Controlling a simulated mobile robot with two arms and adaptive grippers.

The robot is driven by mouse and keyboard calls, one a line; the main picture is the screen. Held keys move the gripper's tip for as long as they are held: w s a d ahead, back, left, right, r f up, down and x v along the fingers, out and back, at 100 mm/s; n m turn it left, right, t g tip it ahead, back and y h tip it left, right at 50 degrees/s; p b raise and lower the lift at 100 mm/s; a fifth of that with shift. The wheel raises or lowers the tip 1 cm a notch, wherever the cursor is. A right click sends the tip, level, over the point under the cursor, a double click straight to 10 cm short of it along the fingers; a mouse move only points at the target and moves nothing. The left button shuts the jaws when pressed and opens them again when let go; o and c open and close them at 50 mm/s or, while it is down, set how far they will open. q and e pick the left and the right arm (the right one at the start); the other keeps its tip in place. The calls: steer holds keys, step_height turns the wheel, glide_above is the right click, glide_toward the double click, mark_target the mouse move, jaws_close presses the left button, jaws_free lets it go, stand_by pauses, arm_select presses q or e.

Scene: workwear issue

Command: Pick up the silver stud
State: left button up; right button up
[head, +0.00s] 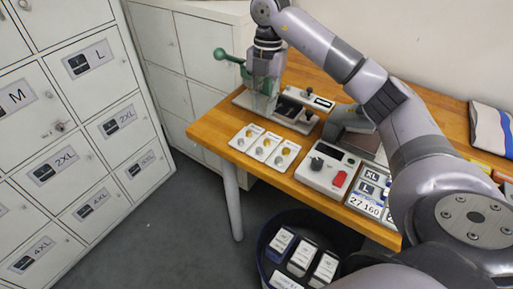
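Three small white cards lie side by side near the table's left edge: the left card (246,137), the middle card (264,146) and the right card (283,155). Each seems to carry a gold-coloured round piece towards the back and a silver-grey one nearer the front, such as the silver piece (241,142) on the left card. Which one is the silver stud I cannot tell for sure. My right gripper (264,90) points down behind the cards, over the press with a green handle (228,55). Its fingertips are too unclear to tell open or shut. My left gripper is out of view.
The wooden table (215,127) also holds a grey device with a red button (339,179) and number plates (364,203). A dark bin (263,243) with labelled boxes stands in front. White lockers (75,130) are at left. My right arm covers much of the table's right side.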

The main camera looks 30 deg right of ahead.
steer(key=p, duration=0.1)
glide_toward(259, 149)
step_height(259, 149, down, 3)
steer(key=shift+s+f+p, duration=0.15)
steer(key=shift+f+p, duration=0.05)
steer(key=shift+p, duration=0.35)
steer(key=f, duration=0.1)
steer(key=f+p, duration=0.1)
steer(key=f, duration=0.1)
steer(key=f+p, duration=0.1)
steer(key=shift+s+a+f, duration=0.1)
steer(key=shift+a+f, duration=0.1)
steer(key=shift+a, duration=0.15)
steer(key=shift+f, duration=0.25)
steer(key=c, duration=0.4)
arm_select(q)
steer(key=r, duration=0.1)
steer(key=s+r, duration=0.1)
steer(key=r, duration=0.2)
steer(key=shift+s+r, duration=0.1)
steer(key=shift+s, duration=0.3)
arm_select(e)
steer(key=shift+c, duration=0.2)
steer(key=shift+r, duration=0.1)
